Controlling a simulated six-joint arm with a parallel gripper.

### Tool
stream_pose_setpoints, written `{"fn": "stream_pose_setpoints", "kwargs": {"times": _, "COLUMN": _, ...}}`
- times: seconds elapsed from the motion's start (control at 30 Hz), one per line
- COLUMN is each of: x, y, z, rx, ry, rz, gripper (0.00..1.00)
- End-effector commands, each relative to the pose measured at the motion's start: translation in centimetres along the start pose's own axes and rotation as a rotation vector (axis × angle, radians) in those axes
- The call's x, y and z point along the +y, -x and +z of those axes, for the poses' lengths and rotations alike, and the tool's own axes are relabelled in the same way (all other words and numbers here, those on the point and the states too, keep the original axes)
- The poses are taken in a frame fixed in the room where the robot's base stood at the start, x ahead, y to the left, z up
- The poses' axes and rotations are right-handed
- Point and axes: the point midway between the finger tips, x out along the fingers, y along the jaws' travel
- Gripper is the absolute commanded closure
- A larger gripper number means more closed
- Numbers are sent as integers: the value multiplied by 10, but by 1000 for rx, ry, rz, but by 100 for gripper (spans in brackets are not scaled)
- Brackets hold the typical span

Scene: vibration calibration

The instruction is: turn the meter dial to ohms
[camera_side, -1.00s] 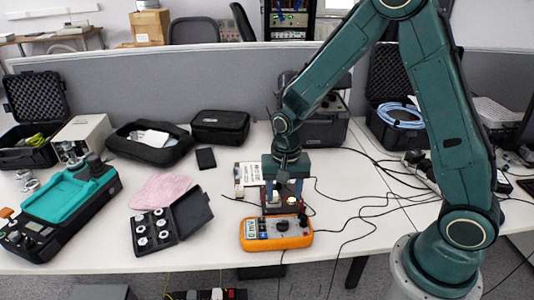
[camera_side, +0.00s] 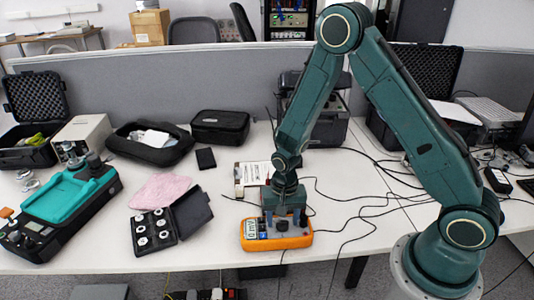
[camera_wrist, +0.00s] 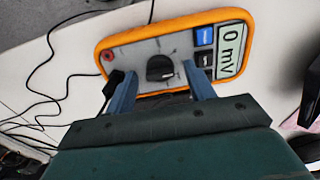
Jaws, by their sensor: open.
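The orange meter (camera_side: 277,243) lies on the white table near its front edge, its face up. In the wrist view the meter (camera_wrist: 180,20) shows a grey face, and its display (camera_wrist: 231,50) reads "0 mV". The dark round dial (camera_wrist: 160,68) sits mid-face; it also shows in the side view (camera_side: 282,226). My gripper (camera_wrist: 158,78) is open, with one blue finger to each side of the dial and a gap on both sides. In the side view my gripper (camera_side: 284,222) is low over the meter. The finger tips' exact height is hard to tell.
A black case of weights (camera_side: 170,222) lies open to the left, beside a pink cloth (camera_side: 160,190). A teal-topped instrument (camera_side: 62,205) stands farther left. Dark cables (camera_side: 345,205) run across the table to the right.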

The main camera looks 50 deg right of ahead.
Motion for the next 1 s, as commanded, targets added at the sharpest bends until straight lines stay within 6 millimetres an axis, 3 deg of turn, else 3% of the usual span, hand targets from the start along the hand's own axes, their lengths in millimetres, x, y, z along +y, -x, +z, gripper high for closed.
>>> {"fn": "stream_pose_setpoints", "kwargs": {"times": 0.33, "x": 0, "y": -2, "z": 0, "rx": 0, "ry": 0, "rz": 0, "gripper": 46}}
{"fn": "stream_pose_setpoints", "kwargs": {"times": 0.57, "x": 0, "y": -2, "z": 0, "rx": 0, "ry": 0, "rz": 0, "gripper": 89}}
{"fn": "stream_pose_setpoints", "kwargs": {"times": 0.6, "x": 0, "y": -2, "z": 0, "rx": 0, "ry": 0, "rz": 0, "gripper": 91}}
{"fn": "stream_pose_setpoints", "kwargs": {"times": 1.0, "x": 0, "y": -2, "z": 0, "rx": 0, "ry": -60, "rz": 0, "gripper": 91}}
